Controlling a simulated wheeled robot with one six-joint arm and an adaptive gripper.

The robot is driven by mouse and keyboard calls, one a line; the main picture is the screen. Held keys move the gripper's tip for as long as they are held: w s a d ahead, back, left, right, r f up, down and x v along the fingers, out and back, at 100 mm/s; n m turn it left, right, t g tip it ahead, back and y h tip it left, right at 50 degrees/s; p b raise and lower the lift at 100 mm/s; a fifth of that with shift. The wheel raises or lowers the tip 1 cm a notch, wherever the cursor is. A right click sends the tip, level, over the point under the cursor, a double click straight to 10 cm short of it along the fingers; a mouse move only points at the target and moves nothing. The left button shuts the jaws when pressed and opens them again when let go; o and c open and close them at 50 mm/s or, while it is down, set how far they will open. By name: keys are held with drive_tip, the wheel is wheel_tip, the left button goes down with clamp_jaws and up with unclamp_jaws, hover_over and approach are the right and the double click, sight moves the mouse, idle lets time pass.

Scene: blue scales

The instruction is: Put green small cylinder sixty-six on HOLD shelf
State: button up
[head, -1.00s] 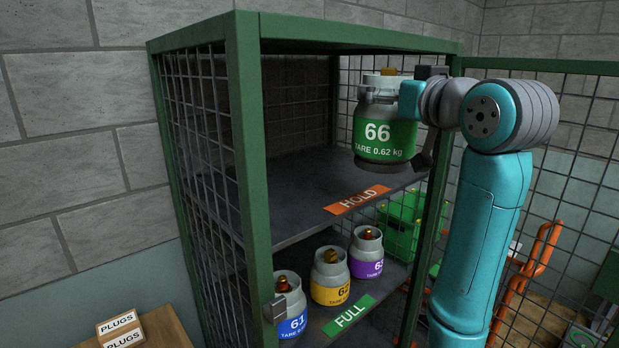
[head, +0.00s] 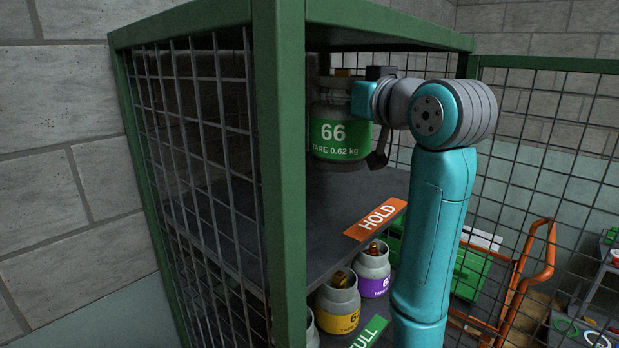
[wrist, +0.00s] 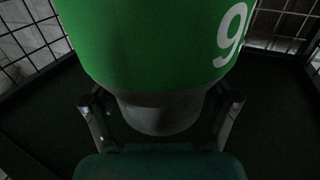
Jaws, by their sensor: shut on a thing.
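The green small cylinder sixty-six (head: 340,133), grey with a green band reading "66 TARE 0.62 kg", is upright inside the cage's upper bay. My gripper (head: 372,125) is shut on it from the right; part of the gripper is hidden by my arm. The HOLD shelf (head: 340,215) lies below, with an orange HOLD label (head: 376,219) on its front edge. The cylinder appears held a little above the shelf, with a dark shadow under it. In the wrist view the green band (wrist: 140,40) fills the top, with my gripper's fingers (wrist: 160,108) on both sides.
A green cage post (head: 280,170) stands just left of the cylinder. Mesh (head: 190,150) closes the left side. The lower FULL shelf holds a yellow cylinder (head: 338,302), a purple one (head: 372,270) and a partly hidden one. The HOLD shelf's visible surface is clear.

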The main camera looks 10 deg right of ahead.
sight(342, 146)
drive_tip(key=shift+f, duration=4.85)
drive_tip(key=o, duration=1.6)
drive_tip(key=shift+f, duration=0.1)
drive_tip(key=shift+s, duration=0.2)
drive_tip(key=v, duration=1.1)
drive_tip(key=shift+s, duration=0.25)
